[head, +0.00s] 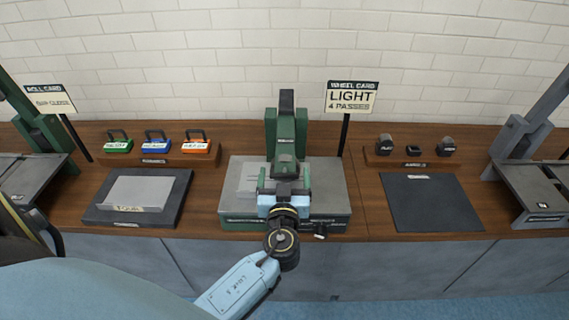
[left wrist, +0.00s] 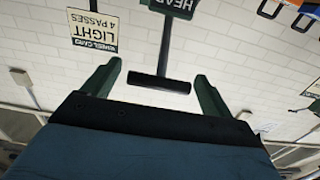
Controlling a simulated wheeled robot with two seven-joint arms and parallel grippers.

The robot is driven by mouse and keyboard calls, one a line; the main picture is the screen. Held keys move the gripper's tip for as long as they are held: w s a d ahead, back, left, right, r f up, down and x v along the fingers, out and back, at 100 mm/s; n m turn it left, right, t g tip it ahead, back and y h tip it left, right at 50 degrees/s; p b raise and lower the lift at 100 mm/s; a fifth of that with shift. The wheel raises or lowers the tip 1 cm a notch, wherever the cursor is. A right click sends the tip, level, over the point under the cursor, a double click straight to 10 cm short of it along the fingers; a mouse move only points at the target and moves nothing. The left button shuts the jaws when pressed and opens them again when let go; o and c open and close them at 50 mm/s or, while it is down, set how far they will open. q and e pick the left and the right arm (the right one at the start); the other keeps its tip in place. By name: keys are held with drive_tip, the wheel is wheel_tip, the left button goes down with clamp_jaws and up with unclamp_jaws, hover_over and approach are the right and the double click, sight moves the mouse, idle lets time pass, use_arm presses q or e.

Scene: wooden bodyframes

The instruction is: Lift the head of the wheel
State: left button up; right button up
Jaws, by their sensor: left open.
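The wheel machine stands in the middle of the bench, with a green column (head: 271,128) on a grey base (head: 335,195). Its green head, labelled HEAD (left wrist: 178,6), shows at the top of the left wrist view. A black T-shaped handle (left wrist: 160,84) comes from the head. My left gripper (head: 284,168) is in front of the machine and hides part of it. Its two green fingers are apart, and in the left wrist view (left wrist: 158,72) the handle's crossbar appears between them. I see no contact and cannot tell the depth. My right gripper is out of view.
A card reading LIGHT, 4 PASSES (head: 351,98) stands right of the column. Left are a dark mat (head: 172,211) with a grey plate and a rack of coloured blocks (head: 205,158). Right are a dark mat (head: 430,205) and small dark pieces (head: 385,144).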

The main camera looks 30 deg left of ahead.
use_arm(q)
drive_tip(key=shift+x, duration=1.4)
drive_tip(key=shift+c, duration=0.4)
